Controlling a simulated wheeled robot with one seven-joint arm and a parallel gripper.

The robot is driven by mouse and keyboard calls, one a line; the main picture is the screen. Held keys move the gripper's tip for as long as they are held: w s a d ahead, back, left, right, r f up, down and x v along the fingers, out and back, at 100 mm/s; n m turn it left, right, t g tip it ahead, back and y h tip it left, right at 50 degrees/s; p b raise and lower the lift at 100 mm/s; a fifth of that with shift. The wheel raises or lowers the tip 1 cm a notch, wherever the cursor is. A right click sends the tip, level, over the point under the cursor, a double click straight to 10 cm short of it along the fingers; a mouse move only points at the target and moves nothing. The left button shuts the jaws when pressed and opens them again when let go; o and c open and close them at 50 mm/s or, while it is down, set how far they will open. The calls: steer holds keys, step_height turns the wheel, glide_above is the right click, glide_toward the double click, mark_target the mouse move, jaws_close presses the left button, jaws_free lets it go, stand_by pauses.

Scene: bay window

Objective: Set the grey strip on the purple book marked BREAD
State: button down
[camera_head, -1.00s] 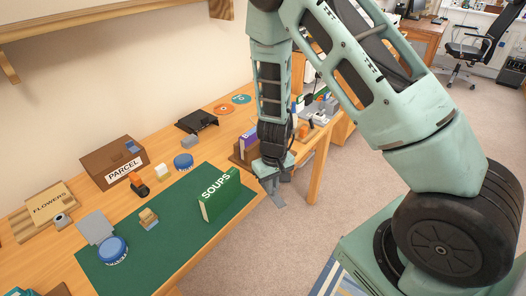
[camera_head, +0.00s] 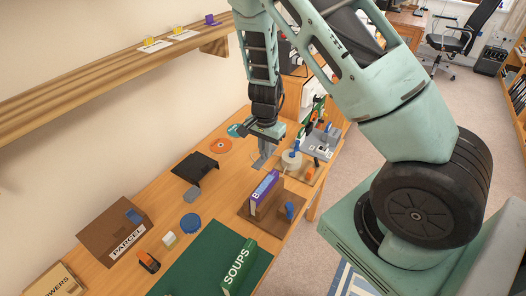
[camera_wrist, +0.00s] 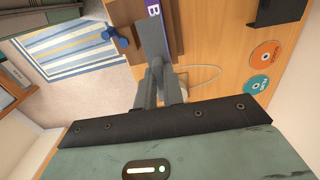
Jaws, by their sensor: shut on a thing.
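My gripper (camera_head: 266,148) is shut on the grey strip (camera_head: 258,164), which hangs below the jaws. In the wrist view the strip (camera_wrist: 152,42) reaches out from my gripper (camera_wrist: 159,88) toward the purple book (camera_wrist: 155,9). The purple book (camera_head: 264,187) stands upright on a brown wooden stand; only a letter B of its marking is readable. In the head view the strip is just behind the book, above the table. I cannot tell whether strip and book touch.
A green SOUPS book (camera_head: 238,268) stands on the green mat (camera_head: 205,250). A blue object (camera_head: 289,210) is beside the purple book. A pale round thing (camera_head: 291,160) is right of the gripper. Orange (camera_head: 221,145) and teal discs lie at the back.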

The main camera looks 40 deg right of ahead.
stand_by(0.4)
step_height(320, 180, down, 13)
steer(key=b, duration=1)
steer(key=shift+r+b, duration=0.1)
steer(key=shift+b, duration=0.3)
steer(key=shift+f, duration=0.5)
stand_by(3.0)
steer(key=c, duration=1.4)
jaws_free()
steer(key=shift+c, duration=0.2)
step_height(320, 180, up, 7)
steer(key=p, duration=0.5)
steer(key=shift+p, duration=0.3)
